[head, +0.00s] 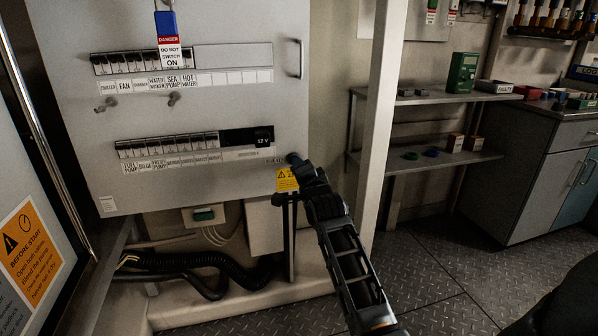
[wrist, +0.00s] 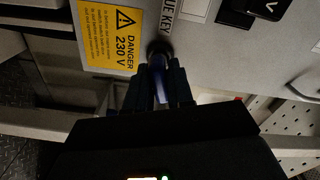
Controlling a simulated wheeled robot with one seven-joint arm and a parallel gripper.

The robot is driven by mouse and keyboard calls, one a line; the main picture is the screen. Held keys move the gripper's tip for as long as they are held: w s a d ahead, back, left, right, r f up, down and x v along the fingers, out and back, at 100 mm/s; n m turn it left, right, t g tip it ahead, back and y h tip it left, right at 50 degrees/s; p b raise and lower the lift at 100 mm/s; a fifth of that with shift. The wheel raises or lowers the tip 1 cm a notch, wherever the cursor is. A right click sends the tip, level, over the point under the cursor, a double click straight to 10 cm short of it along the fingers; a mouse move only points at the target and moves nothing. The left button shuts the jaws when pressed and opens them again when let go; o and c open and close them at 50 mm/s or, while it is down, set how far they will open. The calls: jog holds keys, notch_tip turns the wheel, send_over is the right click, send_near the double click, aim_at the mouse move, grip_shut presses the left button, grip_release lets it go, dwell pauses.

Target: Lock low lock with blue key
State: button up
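My gripper (head: 295,164) is at the lower right corner of the grey switch panel (head: 240,115). In the wrist view its two fingers (wrist: 160,98) are close together around a narrow blue key (wrist: 159,76). The key's tip meets a dark round lock (wrist: 158,50) in the panel face, next to a label (wrist: 172,22) whose visible part reads "UE KEY". How deep the key sits and whether it is turned cannot be told. In the head view the gripper mostly hides the lock.
A yellow 230 V danger sticker (wrist: 112,40) is beside the lock. A blue padlock (head: 166,22) with a danger tag hangs at the panel's top. A white post (head: 382,110) stands right of my arm. Shelves (head: 430,157) and a cabinet (head: 535,165) are farther right.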

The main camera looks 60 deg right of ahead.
dwell(0.3)
jog(key=shift+m+b, duration=0.55)
jog(key=shift+m, duration=0.95)
jog(key=shift+m, duration=0.3)
jog(key=o, duration=1)
jog(key=b+v, duration=0.1)
jog(key=v, duration=0.6)
